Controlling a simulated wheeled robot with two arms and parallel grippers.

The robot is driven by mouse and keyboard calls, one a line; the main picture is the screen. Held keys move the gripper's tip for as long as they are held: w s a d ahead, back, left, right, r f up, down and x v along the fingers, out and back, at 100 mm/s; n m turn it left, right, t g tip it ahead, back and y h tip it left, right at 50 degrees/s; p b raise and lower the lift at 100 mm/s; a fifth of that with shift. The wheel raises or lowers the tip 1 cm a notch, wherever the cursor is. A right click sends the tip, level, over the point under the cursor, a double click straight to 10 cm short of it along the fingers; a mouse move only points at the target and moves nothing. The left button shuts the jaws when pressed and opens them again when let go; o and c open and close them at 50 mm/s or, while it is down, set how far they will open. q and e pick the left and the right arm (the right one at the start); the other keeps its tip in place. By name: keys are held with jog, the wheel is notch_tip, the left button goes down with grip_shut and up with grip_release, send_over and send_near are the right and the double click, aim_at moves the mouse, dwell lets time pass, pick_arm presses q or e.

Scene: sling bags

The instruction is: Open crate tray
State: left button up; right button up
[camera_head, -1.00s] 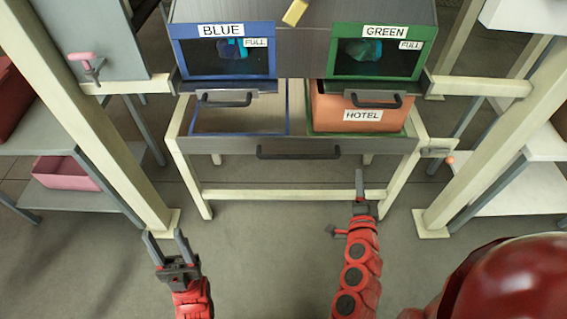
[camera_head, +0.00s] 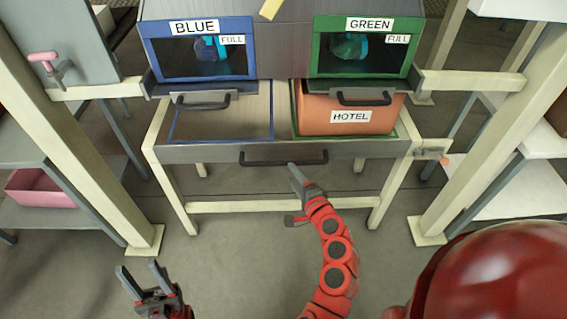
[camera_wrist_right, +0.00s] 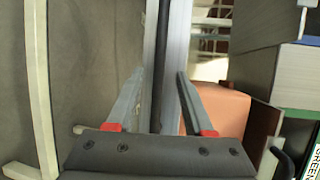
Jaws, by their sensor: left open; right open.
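The crate tray (camera_head: 205,152) is a grey pull-out tray under the two cabinets, with a dark bar handle (camera_head: 283,160) on its front. An orange crate labelled HOTEL (camera_head: 350,118) sits in its green-outlined right half; the blue-outlined left half is empty. My right gripper (camera_head: 294,173) is at the handle, just right of its middle. In the right wrist view the open fingers (camera_wrist_right: 160,76) lie either side of the dark handle bar (camera_wrist_right: 162,50); contact cannot be told. My left gripper (camera_head: 140,269) is open and empty at the lower left, away from the tray.
The BLUE cabinet (camera_head: 200,50) and GREEN cabinet (camera_head: 365,50), both marked FULL, hang above the tray with their own handles. A latch-like part (camera_head: 430,153) is at the tray's right end. Cream posts stand on both sides. The floor in front is clear.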

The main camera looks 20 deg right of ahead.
aim_at(285, 165)
jog(key=x, duration=0.6)
jog(key=shift+f, duration=0.1)
jog(key=shift+w, duration=0.55)
grip_shut()
jog(key=shift+a+f, duration=0.1)
dwell(0.7)
